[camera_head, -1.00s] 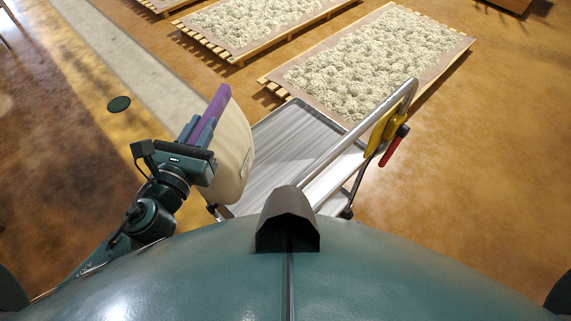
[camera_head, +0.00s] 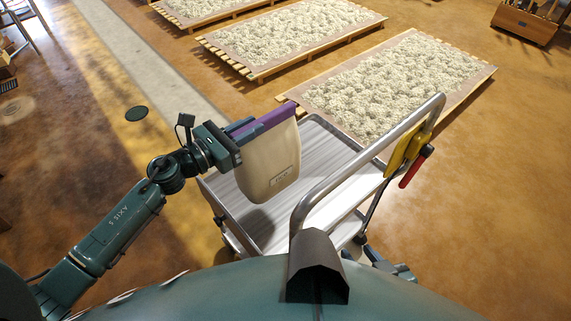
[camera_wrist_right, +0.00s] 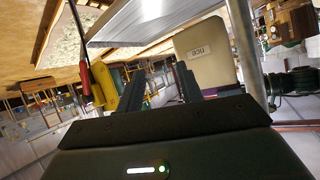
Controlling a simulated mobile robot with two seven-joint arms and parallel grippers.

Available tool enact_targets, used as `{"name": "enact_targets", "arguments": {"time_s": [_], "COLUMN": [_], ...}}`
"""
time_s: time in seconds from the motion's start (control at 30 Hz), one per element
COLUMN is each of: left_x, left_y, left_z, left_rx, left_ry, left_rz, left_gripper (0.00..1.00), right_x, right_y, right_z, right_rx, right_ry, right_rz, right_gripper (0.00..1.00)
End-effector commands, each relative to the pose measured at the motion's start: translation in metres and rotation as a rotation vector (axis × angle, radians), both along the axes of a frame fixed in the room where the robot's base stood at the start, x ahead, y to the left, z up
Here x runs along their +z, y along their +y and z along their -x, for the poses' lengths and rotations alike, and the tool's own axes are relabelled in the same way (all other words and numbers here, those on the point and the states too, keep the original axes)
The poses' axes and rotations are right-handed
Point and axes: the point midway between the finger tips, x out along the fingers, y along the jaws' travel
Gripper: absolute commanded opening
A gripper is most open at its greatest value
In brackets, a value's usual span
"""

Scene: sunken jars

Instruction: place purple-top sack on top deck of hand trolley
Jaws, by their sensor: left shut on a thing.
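The sack (camera_head: 268,165) is cream with a purple top band and a small printed label. My left gripper (camera_head: 242,129) is shut on its purple top edge. The sack hangs upright over the left part of the hand trolley's grey top deck (camera_head: 328,150); whether its bottom touches the deck I cannot tell. The deck is otherwise empty. In the right wrist view the sack (camera_wrist_right: 207,52) and the deck (camera_wrist_right: 150,20) show beyond the fingers. My right gripper (camera_wrist_right: 163,92) is open and empty.
The trolley's metal push handle (camera_head: 375,150) rises on the near right side, with a yellow and red attachment (camera_head: 405,152). Low wooden racks of white material (camera_head: 390,85) stand behind. A wooden crate (camera_head: 525,22) is at the far right. Floor to the right is clear.

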Motion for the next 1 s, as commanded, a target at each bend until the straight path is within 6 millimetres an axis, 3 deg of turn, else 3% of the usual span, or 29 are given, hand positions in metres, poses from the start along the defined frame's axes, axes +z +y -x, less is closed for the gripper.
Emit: {"name": "enact_targets", "arguments": {"time_s": [0.23,0.5,0.7,1.0], "left_x": [-0.036,-0.054,-0.079,-0.088], "left_y": [-0.001,-0.001,-0.001,-0.001], "left_z": [-0.001,-0.002,-0.002,-0.001], "left_rx": [-0.001,-0.001,-0.002,-0.003], "left_ry": [-0.006,-0.009,-0.008,-0.011], "left_rz": [0.01,0.009,0.009,0.008], "left_gripper": [0.0,0.0,0.0,0.0], "right_x": [-0.012,-0.013,-0.017,-0.014], "right_y": [0.002,0.001,0.002,0.002], "right_z": [0.0,-0.001,-0.001,-0.002], "right_rx": [-0.003,-0.008,-0.014,-0.017], "right_ry": [0.003,0.0,0.0,-0.005], "right_rz": [-0.024,-0.034,-0.05,-0.06], "right_gripper": [0.36,0.36,0.36,0.36]}}
